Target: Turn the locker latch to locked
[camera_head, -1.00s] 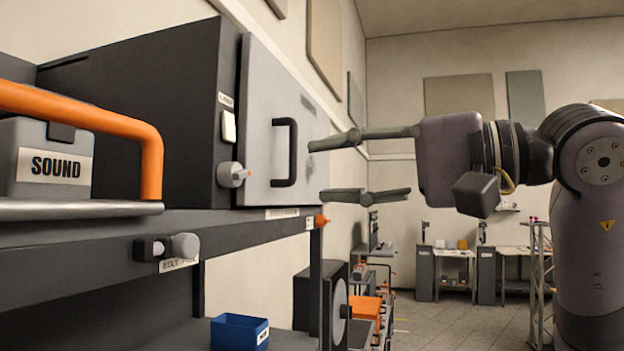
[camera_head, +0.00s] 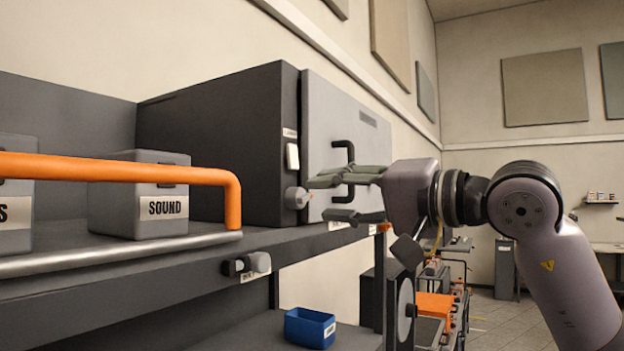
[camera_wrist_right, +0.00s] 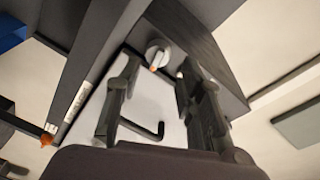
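The locker (camera_head: 215,140) is a dark box on the shelf with a light grey door (camera_head: 325,120) and a black bar handle (camera_head: 345,155). The latch (camera_head: 296,198) is a small round light grey knob at the door's lower left edge. In the right wrist view the latch (camera_wrist_right: 157,54) shows an orange mark and lies between the fingertips, seemingly a little beyond them. My right gripper (camera_head: 333,199) is open and empty, its fingers in front of the door and pointing at the latch. I see no contact. My left gripper is out of view.
A grey SOUND box (camera_head: 150,195) stands on the shelf behind an orange rail (camera_head: 120,170). A dark knob (camera_head: 238,266) sits on the shelf's front edge. A blue bin (camera_head: 310,327) is on the lower shelf. Open floor lies at the right.

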